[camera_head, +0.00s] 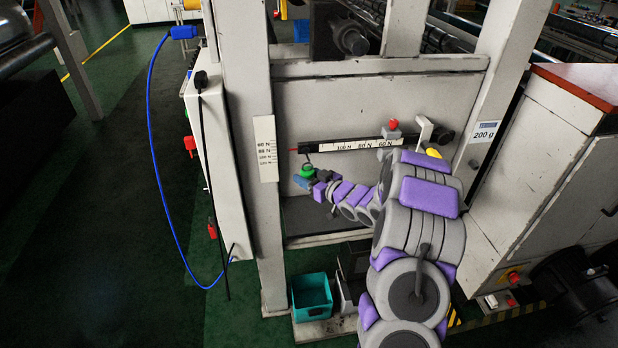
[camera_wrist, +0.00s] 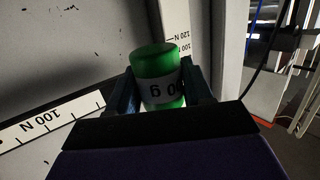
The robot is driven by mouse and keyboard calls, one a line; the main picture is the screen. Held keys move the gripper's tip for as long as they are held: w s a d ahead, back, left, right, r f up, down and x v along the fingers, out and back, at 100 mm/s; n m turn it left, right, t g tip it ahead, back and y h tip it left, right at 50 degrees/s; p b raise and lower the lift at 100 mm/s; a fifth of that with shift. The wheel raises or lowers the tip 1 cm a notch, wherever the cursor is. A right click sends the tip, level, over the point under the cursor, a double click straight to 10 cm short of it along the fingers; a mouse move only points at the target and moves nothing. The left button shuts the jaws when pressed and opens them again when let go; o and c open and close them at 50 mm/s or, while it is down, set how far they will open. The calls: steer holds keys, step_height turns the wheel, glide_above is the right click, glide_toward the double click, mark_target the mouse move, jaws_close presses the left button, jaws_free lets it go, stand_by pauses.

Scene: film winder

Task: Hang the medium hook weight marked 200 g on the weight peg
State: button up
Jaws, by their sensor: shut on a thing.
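In the wrist view the weight (camera_wrist: 158,75) stands between the two dark fingers (camera_wrist: 158,92). I cannot tell whether the hook touches the beam end or a peg there. A sign marked 200 g (camera_head: 485,131) is on the right post.
A vertical scale plate (camera_head: 265,148) is on the left post, close left of the weight. A red-topped slider (camera_head: 393,128) sits on the beam. A blue hose (camera_head: 152,130) hangs at the left, beside open floor.

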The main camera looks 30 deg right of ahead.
steer(key=shift+w+d+f, duration=0.15)
steer(key=shift+d+f, duration=0.05)
steer(key=shift+d, duration=0.85)
steer(key=shift+w+a+r, duration=0.15)
steer(key=shift+w+a, duration=0.1)
steer(key=shift+a, duration=0.25)
steer(key=shift+w+a+r, duration=0.1)
steer(key=shift+w+a, duration=0.15)
steer(key=shift+a, duration=0.2)
steer(key=shift+w+d, duration=0.1)
steer(key=shift+d, duration=0.1)
steer(key=shift+w, duration=0.15)
steer(key=shift+s+a, duration=0.15)
steer(key=shift+a, duration=0.4)
steer(key=shift+s+a, duration=0.15)
steer(key=shift+a, duration=0.4)
steer(key=shift+s+d, duration=0.25)
steer(key=shift+d, duration=0.55)
steer(key=shift+a, duration=0.65)
steer(key=shift+s+d+f+p, duration=0.15)
steer(key=shift+d+p, duration=0.2)
steer(key=shift+d, duration=0.35)
steer(key=shift+s+d+r+p, duration=0.1)
steer(key=shift+d+p, duration=0.25)
steer(key=shift+d, duration=0.3)
steer(key=shift+a, duration=0.5)
steer(key=shift+s+d+f+p, duration=0.15)
steer(key=shift+d+p, duration=0.15)
steer(key=shift+d, duration=0.4)
